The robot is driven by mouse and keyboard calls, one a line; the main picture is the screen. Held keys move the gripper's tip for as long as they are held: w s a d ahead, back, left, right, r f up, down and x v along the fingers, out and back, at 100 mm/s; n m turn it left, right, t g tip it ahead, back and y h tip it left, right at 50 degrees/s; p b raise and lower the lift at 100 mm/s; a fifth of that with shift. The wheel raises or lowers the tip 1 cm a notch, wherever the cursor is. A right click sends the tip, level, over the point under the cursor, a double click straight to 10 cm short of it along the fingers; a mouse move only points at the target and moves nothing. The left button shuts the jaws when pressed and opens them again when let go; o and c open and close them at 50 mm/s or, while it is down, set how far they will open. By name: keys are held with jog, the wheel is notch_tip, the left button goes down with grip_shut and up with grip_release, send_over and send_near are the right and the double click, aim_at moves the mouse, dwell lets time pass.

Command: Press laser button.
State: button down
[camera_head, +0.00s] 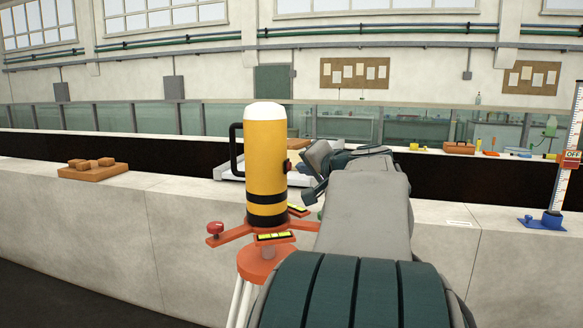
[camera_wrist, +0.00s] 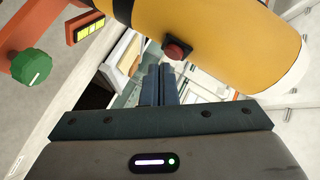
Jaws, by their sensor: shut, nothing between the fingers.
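The laser (camera_head: 265,150) is a yellow upright cylinder with a white cap, black bands and a black handle at its left. It stands on an orange tripod (camera_head: 264,262). Its red button (camera_head: 288,166) is on the right side of the body. In the wrist view the laser (camera_wrist: 235,35) crosses the top, and the button (camera_wrist: 178,50) shows in full. My gripper (camera_head: 307,172) is close to the right of the button. In the wrist view the fingers (camera_wrist: 158,72) are shut and empty, pointing beside and just below the button, with no clear contact.
The tripod head has a red knob (camera_head: 215,228), a green knob (camera_wrist: 30,67) and yellow level vials (camera_head: 273,237). Behind is a pale concrete wall (camera_head: 100,215) with a wooden tray of blocks (camera_head: 93,172).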

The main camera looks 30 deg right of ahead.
dwell(0.6)
jog(key=shift+w+a+b, duration=0.3)
jog(key=shift+w, duration=0.05)
dwell(0.5)
jog(key=shift+s+d+b, duration=0.1)
jog(key=shift+b, duration=0.25)
jog(key=shift+s+d, duration=0.2)
jog(key=shift+s, duration=0.05)
jog(key=s+d+b, duration=0.2)
jog(key=s+d, duration=0.2)
jog(key=shift+s, duration=0.3)
jog(key=shift+a, duration=0.1)
